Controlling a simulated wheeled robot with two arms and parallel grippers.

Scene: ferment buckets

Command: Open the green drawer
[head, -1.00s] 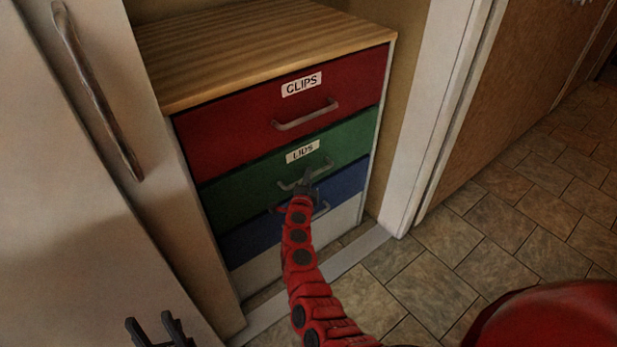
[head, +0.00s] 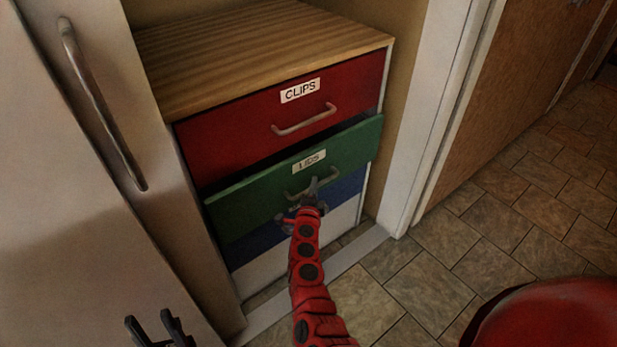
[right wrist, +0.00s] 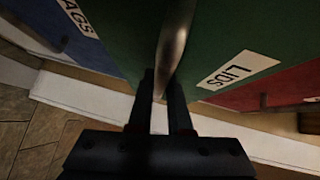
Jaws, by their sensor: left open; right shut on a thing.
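The green drawer (head: 250,196), labelled LIDS, is pulled partly out of the chest, with a dark gap showing above its front. It also shows in the right wrist view (right wrist: 215,40). My right gripper (head: 311,192) is shut on the green drawer's metal handle (head: 325,180). In the right wrist view the handle (right wrist: 174,45) runs down between the fingers of my right gripper (right wrist: 164,90). My left gripper (head: 158,325) is open and empty at the bottom left, in front of the pale door and apart from the drawers.
A red drawer (head: 235,123) labelled CLIPS is above, shut; a blue drawer (head: 348,190) and a white drawer (head: 275,258) are below. A pale door (head: 60,200) with a long handle stands at left. A white frame (head: 425,110) stands at right.

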